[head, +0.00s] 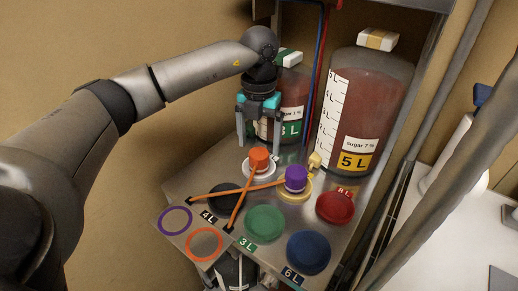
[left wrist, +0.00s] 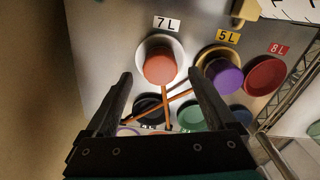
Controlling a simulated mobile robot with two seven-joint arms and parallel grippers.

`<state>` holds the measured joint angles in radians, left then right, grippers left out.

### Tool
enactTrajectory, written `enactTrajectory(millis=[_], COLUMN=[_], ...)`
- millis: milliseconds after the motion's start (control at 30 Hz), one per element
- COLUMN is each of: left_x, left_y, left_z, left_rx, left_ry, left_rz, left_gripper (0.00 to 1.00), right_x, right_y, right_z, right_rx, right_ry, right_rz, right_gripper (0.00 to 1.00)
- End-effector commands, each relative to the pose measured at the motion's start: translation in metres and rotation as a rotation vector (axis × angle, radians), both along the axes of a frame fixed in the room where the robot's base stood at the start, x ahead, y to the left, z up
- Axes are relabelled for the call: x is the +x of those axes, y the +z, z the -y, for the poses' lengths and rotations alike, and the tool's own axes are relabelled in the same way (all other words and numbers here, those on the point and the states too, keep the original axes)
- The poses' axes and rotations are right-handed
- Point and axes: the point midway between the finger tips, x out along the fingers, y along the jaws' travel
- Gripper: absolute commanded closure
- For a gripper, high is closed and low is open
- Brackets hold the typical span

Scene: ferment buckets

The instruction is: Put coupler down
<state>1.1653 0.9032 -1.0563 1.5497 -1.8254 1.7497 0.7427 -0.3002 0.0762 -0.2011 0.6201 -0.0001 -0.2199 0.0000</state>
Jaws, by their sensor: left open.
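An orange coupler (head: 259,160) stands on the white disc at the 7 L label. It also shows in the left wrist view (left wrist: 160,67), between and beyond the fingertips. A purple coupler (head: 295,178) stands on the yellow disc (head: 295,195) at the 5 L label. My left gripper (head: 258,140) points down above the orange coupler, open and empty, with its fingers apart from it. An orange ring (head: 189,251) and a purple ring (head: 162,214) are marked at the shelf's front left corner. My right gripper is not in view.
Two thin orange rods (head: 236,213) cross the metal shelf. Black, green (head: 265,222), blue (head: 308,252) and red (head: 335,207) discs surround them. A large 5 L jar (head: 372,100) and a green-labelled jar (head: 292,100) stand behind, close to my gripper. A post rises at right.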

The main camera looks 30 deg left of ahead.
Motion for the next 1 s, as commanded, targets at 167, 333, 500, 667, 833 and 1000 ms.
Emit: enactTrajectory(millis=[167, 333, 500, 667, 833, 1000], left_x=[0.001, 0.001, 0.000, 0.000, 0.000, 0.000], left_y=[0.043, 0.070, 0.082, 0.083, 0.083, 0.083], left_z=[0.001, 0.000, 0.000, 0.000, 0.000, 0.000], left_rx=[-0.001, -0.001, -0.001, 0.000, 0.000, 0.000], left_ry=[-0.001, 0.000, 0.000, 0.000, 0.000, 0.000], left_rz=[0.005, 0.003, 0.002, 0.001, 0.001, 0.001], left_gripper=[0.10, 0.10, 0.10, 0.10, 0.10, 0.10], right_x=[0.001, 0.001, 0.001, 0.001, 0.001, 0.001], right_y=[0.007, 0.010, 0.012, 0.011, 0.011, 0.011], right_z=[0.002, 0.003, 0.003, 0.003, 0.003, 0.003], right_rx=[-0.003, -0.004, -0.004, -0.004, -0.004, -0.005], right_ry=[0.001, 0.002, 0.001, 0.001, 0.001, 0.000], right_rz=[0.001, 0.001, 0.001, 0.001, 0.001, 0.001], right_gripper=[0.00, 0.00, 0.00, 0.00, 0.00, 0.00])
